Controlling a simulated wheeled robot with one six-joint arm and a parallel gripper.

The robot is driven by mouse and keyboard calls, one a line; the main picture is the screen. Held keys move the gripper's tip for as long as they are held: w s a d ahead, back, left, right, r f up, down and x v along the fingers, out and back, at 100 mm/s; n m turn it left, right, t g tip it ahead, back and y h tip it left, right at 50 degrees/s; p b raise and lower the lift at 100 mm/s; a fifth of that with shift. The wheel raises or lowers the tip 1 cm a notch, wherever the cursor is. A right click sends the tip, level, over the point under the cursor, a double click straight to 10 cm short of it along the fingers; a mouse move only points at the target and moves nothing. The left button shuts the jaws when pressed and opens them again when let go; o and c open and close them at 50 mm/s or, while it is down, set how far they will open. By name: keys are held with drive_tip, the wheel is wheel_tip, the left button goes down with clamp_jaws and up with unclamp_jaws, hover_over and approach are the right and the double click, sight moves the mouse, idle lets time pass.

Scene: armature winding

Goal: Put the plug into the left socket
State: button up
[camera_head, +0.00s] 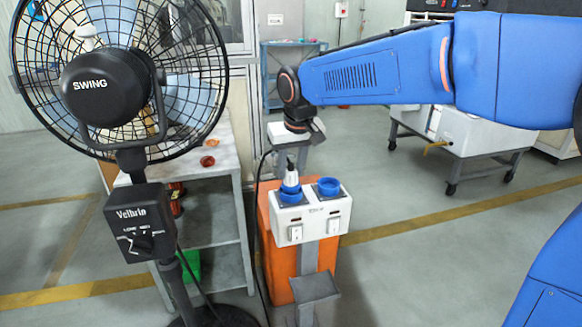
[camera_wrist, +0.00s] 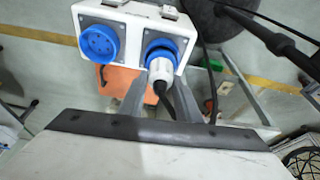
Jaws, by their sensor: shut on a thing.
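The white plug (camera_head: 291,178) stands upright at the left blue socket (camera_head: 290,197) of the white socket box (camera_head: 314,216). Its lower end meets the socket; I cannot tell how deep it sits. In the wrist view, turned around, the plug (camera_wrist: 160,70) is at the right-hand socket (camera_wrist: 160,48), its dark cable trailing from its back. My gripper (camera_head: 291,161) is above the box, its two grey fingers (camera_wrist: 160,95) either side of the plug's rear, shut on it. The right socket (camera_head: 328,186) is empty; it also shows in the wrist view (camera_wrist: 98,42).
A black fan (camera_head: 104,87) on a stand is at the left, with a cable hanging between it and the box. An orange post (camera_head: 284,270) is behind the box. A shelf table (camera_head: 222,165) is behind the fan. Open floor lies to the right.

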drive_tip(key=shift+f, duration=0.15)
drive_tip(key=o, duration=0.8)
drive_tip(key=shift+v, duration=5.5)
drive_tip(key=s+d+f+m, duration=0.15)
drive_tip(key=s+d, duration=0.35)
drive_tip(key=d, duration=0.5)
drive_tip(key=s+d+f, duration=0.5)
drive_tip(key=s+d, duration=0.1)
drive_tip(key=s, duration=0.1)
drive_tip(key=s+d+f+m+t, duration=0.1)
drive_tip(key=s+d+f, duration=0.5)
drive_tip(key=s, duration=0.1)
drive_tip(key=s+d+f+m+h, duration=0.1)
drive_tip(key=s+d+f, duration=0.4)
drive_tip(key=s, duration=0.3)
drive_tip(key=shift+d+f+m+t, duration=0.25)
drive_tip(key=shift+d+f+t, duration=0.1)
drive_tip(key=shift+d, duration=0.45)
